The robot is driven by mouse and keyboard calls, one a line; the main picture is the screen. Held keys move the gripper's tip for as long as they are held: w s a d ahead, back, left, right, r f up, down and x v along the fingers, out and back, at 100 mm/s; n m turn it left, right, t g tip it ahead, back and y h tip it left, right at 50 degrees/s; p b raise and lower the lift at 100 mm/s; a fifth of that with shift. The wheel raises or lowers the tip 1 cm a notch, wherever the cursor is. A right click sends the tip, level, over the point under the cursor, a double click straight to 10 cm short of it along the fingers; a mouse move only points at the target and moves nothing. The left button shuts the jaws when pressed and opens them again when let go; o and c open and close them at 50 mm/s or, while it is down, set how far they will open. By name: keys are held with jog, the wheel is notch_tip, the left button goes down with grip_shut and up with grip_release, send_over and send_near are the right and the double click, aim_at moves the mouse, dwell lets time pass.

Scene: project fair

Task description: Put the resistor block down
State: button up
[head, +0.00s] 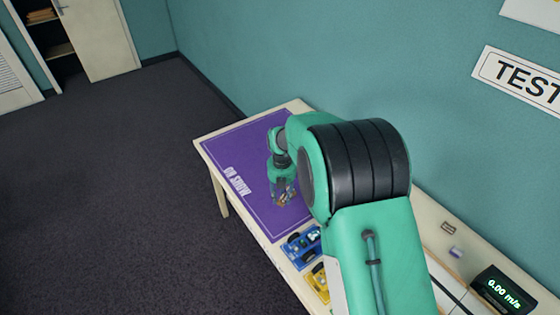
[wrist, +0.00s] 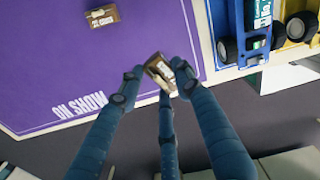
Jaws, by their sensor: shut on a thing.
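My gripper (wrist: 160,82) is shut on the resistor block (wrist: 160,70), a small brown block with pale markings too small to read. Its blue fingers close around the block from several sides. In the head view my gripper (head: 284,194) is over the purple ON SHOW mat (head: 240,150), toward its right part. The mat also shows in the wrist view (wrist: 50,60). I cannot tell how far the block is above it. A second brown block (wrist: 101,14) with a pale label lies on the mat, apart from the gripper.
A small brown block (head: 449,227) and a speed display (head: 503,292) are further along the table. The mat's left part is clear.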

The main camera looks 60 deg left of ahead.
jog(key=shift+f, duration=0.1)
jog(key=b, duration=0.1)
send_over(282, 215)
jog(key=shift+f, duration=3)
jog(key=shift+f, duration=0.1)
jog(key=shift+f+b, duration=0.4)
jog(key=shift+f, duration=1.4)
jog(key=shift+f, duration=0.15)
jog(key=o, duration=1.2)
jog(key=shift+c, duration=0.2)
notch_tip(282, 215, up, 12)
jog(key=shift+r+p, duration=0.15)
jog(key=shift+p, duration=0.95)
